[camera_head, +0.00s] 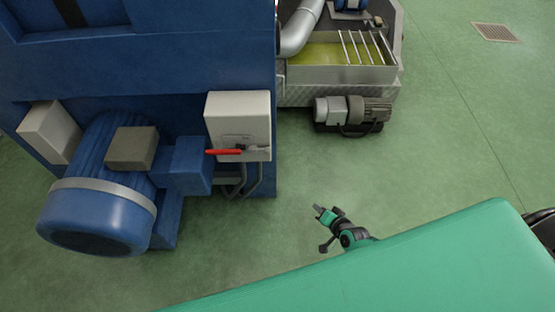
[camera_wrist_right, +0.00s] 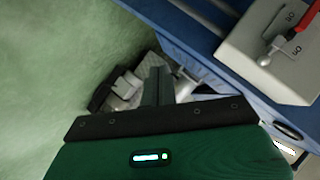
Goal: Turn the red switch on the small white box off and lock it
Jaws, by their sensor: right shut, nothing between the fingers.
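The small white box (camera_head: 238,110) is fixed to the blue machine, above and right of the blue motor. Its red switch (camera_head: 223,152) is a lever near the box's lower edge, lying about level and pointing left. In the right wrist view the white box (camera_wrist_right: 272,45) is at the upper right, with the red switch (camera_wrist_right: 305,17) partly cut off by the frame. Small marks beside it are too small to read surely. My right gripper (camera_head: 317,208) is shut and empty, below and right of the box, apart from it. My left gripper is not in view.
A blue motor (camera_head: 100,212) stands left of the box, with cables hanging below the box. A metal trough (camera_head: 330,85) and a grey pump motor (camera_head: 352,110) stand behind. Green floor (camera_head: 420,160) is clear to the right of the machine.

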